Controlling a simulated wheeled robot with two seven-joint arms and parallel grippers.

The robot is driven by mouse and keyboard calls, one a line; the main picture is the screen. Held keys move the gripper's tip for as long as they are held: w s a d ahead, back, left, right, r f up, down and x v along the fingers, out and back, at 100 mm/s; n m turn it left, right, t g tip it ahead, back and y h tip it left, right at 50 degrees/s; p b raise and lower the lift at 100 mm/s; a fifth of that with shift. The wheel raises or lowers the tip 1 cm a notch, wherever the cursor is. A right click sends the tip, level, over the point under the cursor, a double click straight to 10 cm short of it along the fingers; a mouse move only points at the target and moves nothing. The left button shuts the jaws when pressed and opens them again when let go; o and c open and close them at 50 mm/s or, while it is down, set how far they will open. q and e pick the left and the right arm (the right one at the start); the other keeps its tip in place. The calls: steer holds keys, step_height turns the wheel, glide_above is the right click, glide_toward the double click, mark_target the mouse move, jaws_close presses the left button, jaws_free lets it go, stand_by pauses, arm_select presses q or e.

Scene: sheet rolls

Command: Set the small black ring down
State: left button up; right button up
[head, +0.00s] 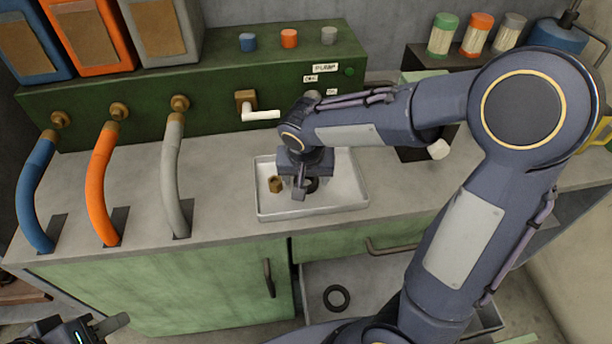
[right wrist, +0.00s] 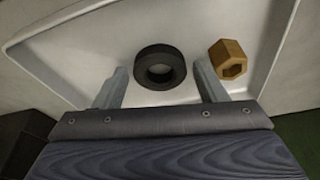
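The small black ring (right wrist: 160,52) lies on the floor of the white tray (head: 330,212), seen in the right wrist view between the two fingertips of my right gripper, with a gap on each side. In the head view the ring (head: 313,184) is partly hidden by my right gripper (head: 303,188), which points down over the tray. My right gripper (right wrist: 160,84) is open and holds nothing. My left gripper (head: 100,328) is at the bottom left edge, partly cut off; its opening cannot be made out.
A brass hex nut (head: 275,184) sits in the tray left of the ring. Another black ring (head: 336,298) lies in the open drawer (head: 370,283) below. Blue, orange and grey hoses (head: 170,175) stand left. A white-handled valve (head: 261,115) is behind the tray.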

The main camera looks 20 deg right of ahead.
steer(key=shift+o, duration=0.5)
steer(key=shift+r, duration=0.1)
steer(key=shift+r, duration=0.25)
steer(key=p+v, duration=0.2)
steer(key=v, duration=0.9)
steer(key=s+d+f+n+t+y, duration=0.1)
steer(key=s+y, duration=0.1)
steer(key=s, duration=0.6)
steer(key=s+f+n+t+y, duration=0.1)
steer(key=s+f+n+y, duration=0.1)
steer(key=s, duration=0.6)
steer(key=shift+s+d+n+t+y, duration=0.3)
steer(key=shift+s+d+t+y, duration=0.1)
steer(key=shift+y, duration=0.2)
